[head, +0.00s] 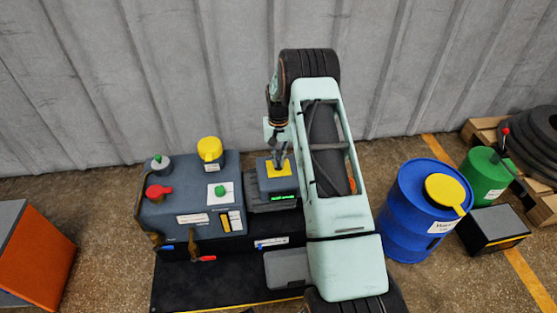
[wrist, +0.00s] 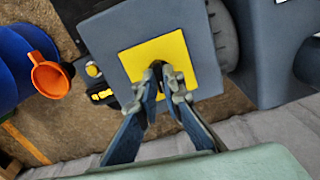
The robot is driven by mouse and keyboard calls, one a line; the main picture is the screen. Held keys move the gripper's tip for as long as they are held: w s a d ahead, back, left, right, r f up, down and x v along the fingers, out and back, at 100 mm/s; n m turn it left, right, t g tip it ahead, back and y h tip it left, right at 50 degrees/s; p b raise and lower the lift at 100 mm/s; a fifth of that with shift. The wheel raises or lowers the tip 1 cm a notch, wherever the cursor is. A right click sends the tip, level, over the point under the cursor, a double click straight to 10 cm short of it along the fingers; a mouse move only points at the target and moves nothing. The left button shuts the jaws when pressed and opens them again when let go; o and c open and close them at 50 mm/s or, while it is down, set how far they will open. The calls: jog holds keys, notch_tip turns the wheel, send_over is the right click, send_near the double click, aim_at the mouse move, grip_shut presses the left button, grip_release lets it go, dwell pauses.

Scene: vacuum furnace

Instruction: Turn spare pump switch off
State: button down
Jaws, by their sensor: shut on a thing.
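A grey box (head: 281,184) with a yellow plate (head: 270,172) on top and a lit green display stands beside the larger grey-blue machine. My gripper (head: 280,167) reaches down onto the plate. In the wrist view my gripper (wrist: 164,73) has its fingertips close together over the middle of the yellow plate (wrist: 143,55). They are shut on a small dark switch (wrist: 157,65), taken as the spare pump switch. It is mostly hidden by the fingers, so its position cannot be read.
The grey-blue machine (head: 181,215) carries a red handle (head: 159,191), a yellow knob (head: 209,148) and a green button (head: 220,191). A blue drum (head: 412,225) and a green canister (head: 483,177) stand right. An orange cabinet (head: 38,258) is left. A corrugated wall is behind.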

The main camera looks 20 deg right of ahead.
aim_at(278, 163)
jog(key=n, duration=0.7)
dwell(0.6)
jog(key=c, duration=2.1)
grip_release()
notch_tip(278, 163, up, 12)
